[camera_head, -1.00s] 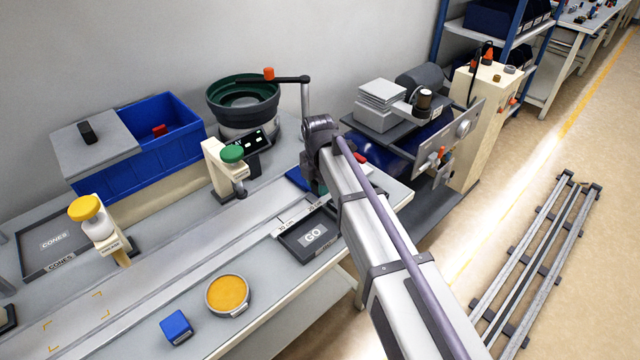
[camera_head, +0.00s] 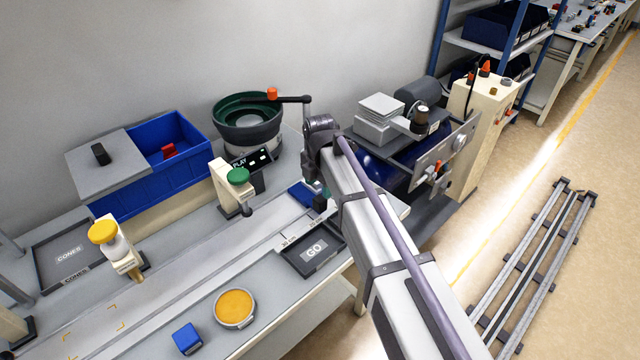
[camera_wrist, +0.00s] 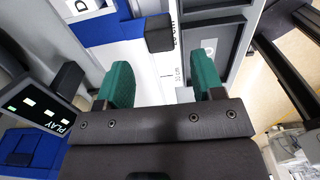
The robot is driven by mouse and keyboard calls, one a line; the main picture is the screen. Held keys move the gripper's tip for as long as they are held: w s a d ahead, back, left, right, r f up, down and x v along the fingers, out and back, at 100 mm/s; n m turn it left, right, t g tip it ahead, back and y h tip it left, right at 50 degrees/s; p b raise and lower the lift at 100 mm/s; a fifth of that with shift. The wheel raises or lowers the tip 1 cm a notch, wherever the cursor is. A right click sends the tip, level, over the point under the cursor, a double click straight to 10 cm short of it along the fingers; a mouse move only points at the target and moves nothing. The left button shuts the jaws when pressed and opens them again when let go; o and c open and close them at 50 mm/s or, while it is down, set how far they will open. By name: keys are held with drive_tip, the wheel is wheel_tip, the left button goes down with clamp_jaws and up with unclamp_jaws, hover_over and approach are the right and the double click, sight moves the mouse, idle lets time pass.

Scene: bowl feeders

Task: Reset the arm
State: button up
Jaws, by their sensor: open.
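My gripper (camera_wrist: 165,88) shows in the wrist view with its two green-padded fingers spread apart and nothing between them. It hangs over the bench near the ruler strip, beside a blue item with a dark block. In the head view my arm reaches from the lower right to the bench, and the gripper is mostly hidden behind the arm; a bit of green finger shows near the blue pad (camera_head: 302,193). The GO tray (camera_head: 312,250) lies just in front of it and looks empty.
A green bowl feeder (camera_head: 247,118) with an orange-tipped arm stands behind. A CONES tray (camera_head: 50,262) is at left.

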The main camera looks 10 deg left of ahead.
wheel_tip(320, 180, up, 4)
drive_tip(key=shift+r+p, duration=0.1)
drive_tip(key=shift+p, duration=1)
drive_tip(key=shift+f, duration=0.2)
drive_tip(key=shift+m, duration=0.8)
drive_tip(key=m, duration=0.2)
drive_tip(key=shift+s+d+m, duration=0.15)
drive_tip(key=shift+s+m, duration=0.15)
drive_tip(key=shift+m, duration=0.1)
drive_tip(key=s+d+m, duration=0.8)
drive_tip(key=d+m, duration=0.4)
drive_tip(key=d, duration=0.1)
drive_tip(key=s+d+m, duration=0.9)
drive_tip(key=d+m, duration=0.2)
drive_tip(key=d, duration=0.3)
drive_tip(key=shift+s+d+m, duration=0.25)
drive_tip(key=shift+s+m, duration=0.05)
drive_tip(key=shift+m, duration=0.1)
